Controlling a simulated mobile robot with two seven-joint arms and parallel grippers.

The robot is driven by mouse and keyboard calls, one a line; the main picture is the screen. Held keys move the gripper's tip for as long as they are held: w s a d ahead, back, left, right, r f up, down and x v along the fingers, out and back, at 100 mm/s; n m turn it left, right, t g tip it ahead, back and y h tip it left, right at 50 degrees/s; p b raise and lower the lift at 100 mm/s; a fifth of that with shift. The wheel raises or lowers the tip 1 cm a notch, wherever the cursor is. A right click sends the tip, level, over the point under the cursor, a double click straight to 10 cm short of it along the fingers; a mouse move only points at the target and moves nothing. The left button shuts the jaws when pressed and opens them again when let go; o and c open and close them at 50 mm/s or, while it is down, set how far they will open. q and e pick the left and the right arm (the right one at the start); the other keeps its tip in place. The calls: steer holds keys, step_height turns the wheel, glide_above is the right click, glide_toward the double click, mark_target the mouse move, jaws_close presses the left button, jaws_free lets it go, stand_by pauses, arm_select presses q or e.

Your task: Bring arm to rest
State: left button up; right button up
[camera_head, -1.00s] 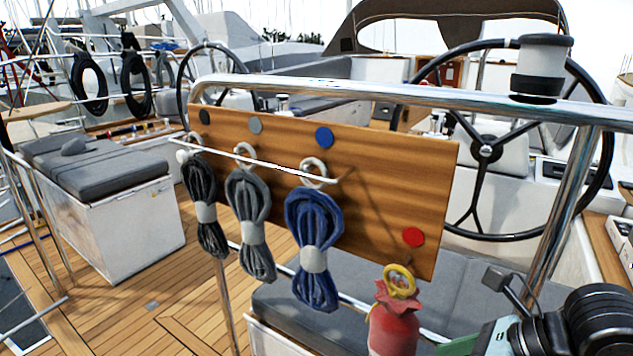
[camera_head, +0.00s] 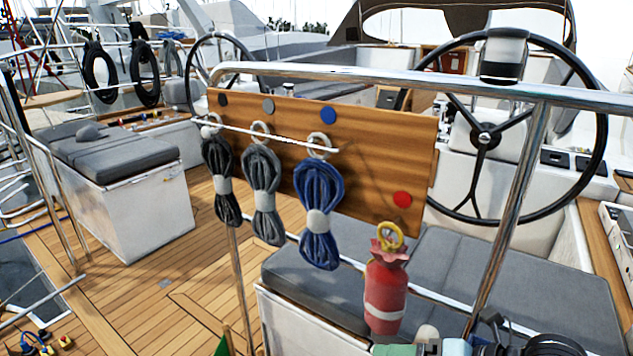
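Part of my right arm shows at the bottom right edge of the head view, with teal, grey and black parts. The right gripper (camera_head: 400,350) is mostly cut off by the frame's lower edge, so its fingers cannot be made out. A red bag (camera_head: 386,292) with a yellow ring (camera_head: 390,237) hangs upright at the board's lower right, just above and left of that arm. My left arm and gripper are not in view.
A wooden board (camera_head: 385,165) under a steel rail (camera_head: 400,78) bears coloured dots. A black rope coil (camera_head: 221,180), grey coil (camera_head: 264,195) and blue coil (camera_head: 320,215) hang before it.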

steer(key=s+d+f+m+t+h, duration=0.1)
steer(key=s+f+m+t, duration=0.1)
steer(key=f+m, duration=0.65)
steer(key=s+d+f+m+t+h, duration=0.1)
steer(key=s+f+m, duration=0.1)
steer(key=f+m, duration=0.6)
steer(key=s+d+f+m+h, duration=0.2)
steer(key=s+f+m, duration=0.4)
steer(key=s+m, duration=0.2)
steer(key=s+d+f+m+h+p, duration=0.1)
steer(key=s+d+f+m+h, duration=0.1)
steer(key=s+f+m, duration=0.5)
steer(key=s+m+h, duration=0.1)
steer(key=s, duration=0.3)
steer(key=shift+g, duration=0.3)
